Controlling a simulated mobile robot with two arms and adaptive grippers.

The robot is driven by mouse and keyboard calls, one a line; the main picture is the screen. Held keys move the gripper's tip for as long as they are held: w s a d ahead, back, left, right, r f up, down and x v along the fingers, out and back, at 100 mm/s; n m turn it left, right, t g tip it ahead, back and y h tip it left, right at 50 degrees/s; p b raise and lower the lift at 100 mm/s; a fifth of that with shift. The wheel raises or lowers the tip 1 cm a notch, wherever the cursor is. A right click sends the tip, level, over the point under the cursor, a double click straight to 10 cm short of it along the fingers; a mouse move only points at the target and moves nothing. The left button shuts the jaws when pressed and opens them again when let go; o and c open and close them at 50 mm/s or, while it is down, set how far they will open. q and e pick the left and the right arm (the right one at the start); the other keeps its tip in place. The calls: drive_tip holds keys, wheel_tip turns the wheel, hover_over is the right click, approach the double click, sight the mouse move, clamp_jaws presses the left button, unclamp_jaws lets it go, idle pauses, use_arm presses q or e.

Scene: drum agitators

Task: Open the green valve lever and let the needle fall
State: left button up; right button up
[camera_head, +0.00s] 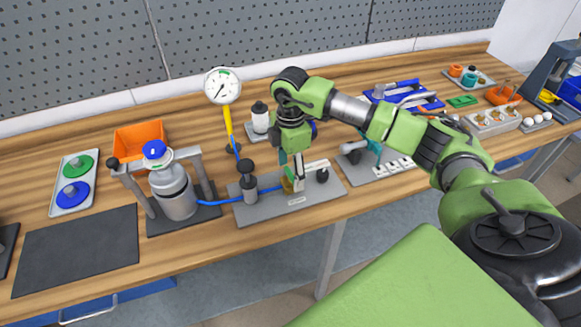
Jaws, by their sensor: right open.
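A round white gauge (222,86) stands on a yellow stem behind the valve plate. Its dark needle is too small to read surely. A grey plate (310,199) carries a dark post fitting (249,190) with blue hose, a brass-coloured fitting (287,185) and a black knob (322,175). My right gripper (298,180) is open and points down over the middle of this plate, close to the brass fitting. Whether it touches anything there is unclear. My left gripper is not in view.
A silver canister (173,190) in a grey frame stands left of the plate, joined by blue hose. An orange bin (139,139), a tray with green and blue discs (85,166) and a dark mat (76,248) lie further left. Several fixtures crowd the right.

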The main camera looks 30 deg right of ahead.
drive_tip(key=shift+f, duration=0.15)
drive_tip(key=c, duration=1.1)
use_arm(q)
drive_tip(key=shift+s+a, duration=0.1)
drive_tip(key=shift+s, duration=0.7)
